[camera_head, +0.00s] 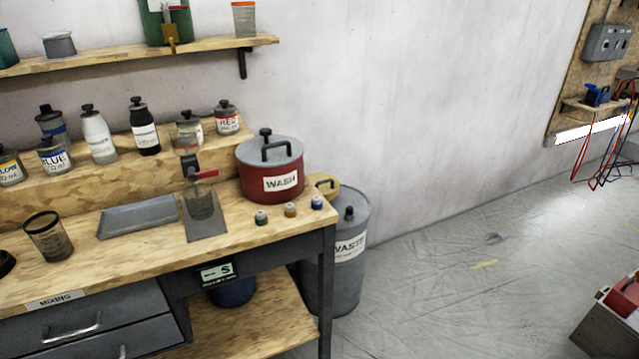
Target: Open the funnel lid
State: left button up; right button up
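No part labelled as a funnel stands out. The grey waste drum (345,262) stands on the floor at the right end of the bench, with a black knob (349,213) on its top. A yellow-tan part (326,185) shows above the drum's back left, partly hidden by the red wash pot (268,183); I cannot tell whether it is the funnel or its lid. The wash pot has a grey lid (271,152) with a black handle and knob, and the lid sits on it. Neither of my grippers is in view.
The wooden bench (120,262) holds a grey tray (139,217), a dark cup (48,236), a red-handled fixture (201,199) and three small jars (290,209). Several bottles stand on the step behind. Open floor (450,270) lies right of the drum.

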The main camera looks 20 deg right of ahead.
aim_at(326, 185)
jog(key=i+l+u, duration=0.1)
jog(key=l, duration=0.2)
jog(key=i+l, duration=0.15)
jog(key=l, duration=0.2)
jog(key=i+l+u, duration=0.15)
jog(key=l, duration=0.15)
jog(key=i+l+u, duration=0.1)
jog(key=l, duration=0.25)
